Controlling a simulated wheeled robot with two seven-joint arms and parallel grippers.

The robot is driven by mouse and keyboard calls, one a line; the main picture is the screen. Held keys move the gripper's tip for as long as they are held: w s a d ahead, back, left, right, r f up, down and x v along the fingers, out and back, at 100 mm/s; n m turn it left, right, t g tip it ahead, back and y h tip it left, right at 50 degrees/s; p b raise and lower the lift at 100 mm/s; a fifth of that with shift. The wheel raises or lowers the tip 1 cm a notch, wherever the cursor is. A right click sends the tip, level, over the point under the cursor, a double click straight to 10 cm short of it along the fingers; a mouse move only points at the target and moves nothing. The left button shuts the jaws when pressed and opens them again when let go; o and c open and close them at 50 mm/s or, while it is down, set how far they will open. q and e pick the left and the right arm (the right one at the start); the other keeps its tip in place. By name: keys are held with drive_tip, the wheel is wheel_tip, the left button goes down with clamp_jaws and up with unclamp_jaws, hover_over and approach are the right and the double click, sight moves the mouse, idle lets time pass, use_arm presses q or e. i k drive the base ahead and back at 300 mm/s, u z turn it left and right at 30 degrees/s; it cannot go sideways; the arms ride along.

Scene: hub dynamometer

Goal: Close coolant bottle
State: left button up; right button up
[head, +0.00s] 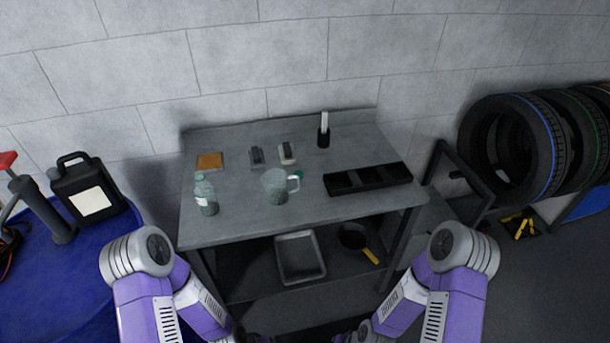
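A clear, pale-green bottle (206,196) stands upright at the front left of the grey workbench (240,230). Its top is too small to tell whether a cap is on it. A small green piece (299,174), possibly a cap, shows beside the handle of a clear jug (274,187) in the middle of the bench. My two arms come in from the bottom left and bottom right and bend down below the bench top. Their grippers are out of the picture, and neither arm is near the bottle.
A black compartment tray (385,188) lies at the bench's right. The lower shelf holds a metal tray (300,257) and a pan (352,238). A black jug (88,187) stands on a blue surface, left. Tyres (510,145) stand right.

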sight(207, 200)
drive_tip(key=i, duration=0.55)
drive_tip(key=u, duration=0.8)
